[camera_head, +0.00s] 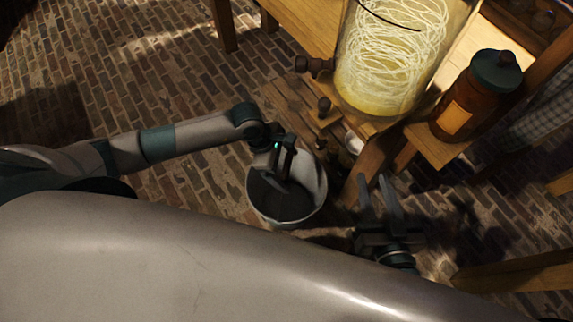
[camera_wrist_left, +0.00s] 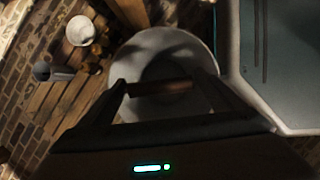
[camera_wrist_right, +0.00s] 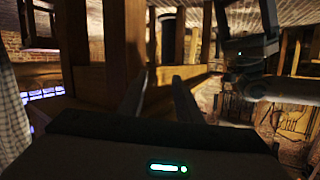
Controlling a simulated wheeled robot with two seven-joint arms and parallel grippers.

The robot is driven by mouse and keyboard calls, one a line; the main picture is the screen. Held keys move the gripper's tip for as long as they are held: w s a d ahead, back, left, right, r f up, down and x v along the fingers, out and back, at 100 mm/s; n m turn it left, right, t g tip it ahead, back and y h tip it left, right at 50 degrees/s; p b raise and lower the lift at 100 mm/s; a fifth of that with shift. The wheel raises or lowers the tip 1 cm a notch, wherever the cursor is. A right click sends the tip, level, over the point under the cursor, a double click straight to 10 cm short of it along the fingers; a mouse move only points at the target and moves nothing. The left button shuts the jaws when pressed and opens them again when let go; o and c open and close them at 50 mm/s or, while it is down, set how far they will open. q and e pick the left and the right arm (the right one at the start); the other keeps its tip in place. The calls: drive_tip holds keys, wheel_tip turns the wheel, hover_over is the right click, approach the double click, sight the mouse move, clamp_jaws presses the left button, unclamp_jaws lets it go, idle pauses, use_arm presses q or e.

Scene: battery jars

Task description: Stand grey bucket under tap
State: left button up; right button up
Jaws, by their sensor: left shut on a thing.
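The grey bucket (camera_head: 317,185) stands upright with its mouth open, below and left of the big glass jar in the head view. Its rim also shows in the left wrist view (camera_wrist_left: 190,50). My left gripper (camera_head: 278,165) is over the bucket's mouth, shut on the brown bar of its handle (camera_wrist_left: 160,87). Whether the bucket touches the floor I cannot tell. A dark knobbed fitting, which looks like the tap (camera_head: 315,65), sticks out left from the jar's side, beyond the bucket. My right gripper (camera_head: 378,190) is open and empty, right of the bucket.
The glass jar (camera_head: 385,70) holds pale coils above yellow liquid. A brown lidded jar (camera_head: 470,105) stands on a wooden stand to its right. A slatted wooden platform (camera_wrist_left: 65,100) with small vessels lies near the bucket. Brick floor (camera_head: 110,90) is clear to the left.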

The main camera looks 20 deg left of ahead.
drive_tip(key=shift+r, duration=0.1)
use_arm(q)
drive_tip(key=o, duration=1.9)
use_arm(e)
drive_tip(key=shift+r, duration=0.1)
use_arm(q)
drive_tip(key=p+v, duration=0.1)
drive_tip(key=v, duration=1.1)
drive_tip(key=shift+p, duration=0.35)
use_arm(e)
wheel_tip(320, 180, down, 6)
drive_tip(key=s+d+g+h, duration=0.1)
drive_tip(key=s+d+g, duration=0.1)
drive_tip(key=g, duration=0.1)
drive_tip(key=shift+s+r+g, duration=0.15)
drive_tip(key=shift+s+g, duration=0.15)
